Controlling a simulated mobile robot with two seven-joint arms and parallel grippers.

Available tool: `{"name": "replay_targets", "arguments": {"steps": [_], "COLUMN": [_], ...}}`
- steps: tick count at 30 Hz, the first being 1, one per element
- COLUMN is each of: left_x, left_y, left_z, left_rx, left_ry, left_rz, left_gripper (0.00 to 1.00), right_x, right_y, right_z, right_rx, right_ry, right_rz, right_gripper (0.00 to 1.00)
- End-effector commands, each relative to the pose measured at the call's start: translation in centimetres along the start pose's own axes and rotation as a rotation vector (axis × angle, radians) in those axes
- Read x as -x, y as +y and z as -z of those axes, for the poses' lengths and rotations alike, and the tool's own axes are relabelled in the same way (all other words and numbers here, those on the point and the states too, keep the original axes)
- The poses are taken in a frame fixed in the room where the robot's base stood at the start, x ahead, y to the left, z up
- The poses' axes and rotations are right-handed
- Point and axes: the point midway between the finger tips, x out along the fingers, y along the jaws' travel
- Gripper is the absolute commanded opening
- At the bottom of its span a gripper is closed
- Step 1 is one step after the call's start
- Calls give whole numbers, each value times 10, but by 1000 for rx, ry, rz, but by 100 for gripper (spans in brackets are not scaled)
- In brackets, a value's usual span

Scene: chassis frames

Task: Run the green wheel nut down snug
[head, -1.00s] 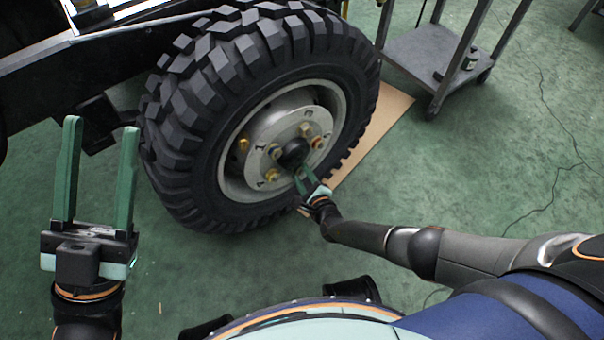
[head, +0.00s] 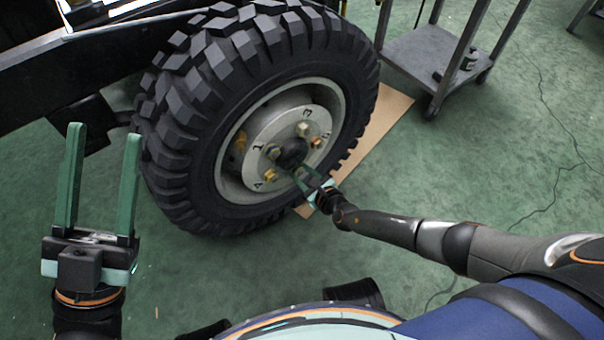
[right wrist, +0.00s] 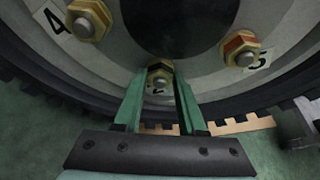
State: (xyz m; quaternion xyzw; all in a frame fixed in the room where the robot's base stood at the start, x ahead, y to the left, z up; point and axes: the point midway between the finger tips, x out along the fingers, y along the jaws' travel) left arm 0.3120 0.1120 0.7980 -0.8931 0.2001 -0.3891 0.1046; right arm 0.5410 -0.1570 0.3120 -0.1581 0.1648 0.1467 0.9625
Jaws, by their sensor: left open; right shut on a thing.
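The wheel (head: 225,95) is upright, with a pale hub plate (head: 285,115) carrying numbered nuts around a black centre cap (head: 291,151). My right gripper (head: 299,172) reaches the lower part of the hub. In the right wrist view its green fingers (right wrist: 160,76) are shut on a brass-coloured nut (right wrist: 160,83) with a dark mark on its upper face, beside a label that looks like 2. I take this for the green wheel nut, though the mark's colour is hard to tell. The fingers hide it in the head view. My left gripper (head: 105,131) is open and empty, left of the tyre.
In the right wrist view, a yellow-marked nut (right wrist: 88,20) by label 4 and a red-marked nut (right wrist: 241,48) by label 5 flank my fingers. A cardboard sheet (head: 385,115) lies beneath the wheel. A grey cart (head: 428,55) stands at upper right.

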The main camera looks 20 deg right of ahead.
Motion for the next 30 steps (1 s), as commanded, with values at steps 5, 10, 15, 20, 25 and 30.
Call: {"name": "replay_targets", "arguments": {"steps": [5, 10, 15, 20, 25, 30], "left_x": [0, 0, 0, -4, -17, -30], "left_y": [0, 0, 0, -3, -12, -24], "left_z": [0, 0, 0, 4, 19, 36], "left_rx": [1, 2, 2, 4, 17, 28], "left_ry": [-1, -1, -1, -1, 6, 22], "left_rz": [1, 2, 3, 4, 13, 26], "left_gripper": [50, 50, 50, 50, 50, 50], "right_x": [-1, 0, 0, 7, 37, 76], "right_y": [-1, -1, 0, 0, -2, -1], "right_z": [0, 0, 0, -2, -4, -4], "right_rx": [1, 2, 2, 2, 2, 3], "right_ry": [0, 0, 0, 0, 3, 4], "right_rz": [2, 2, 1, 0, 0, -1], "right_gripper": [53, 70, 70, 70, 70, 70]}}
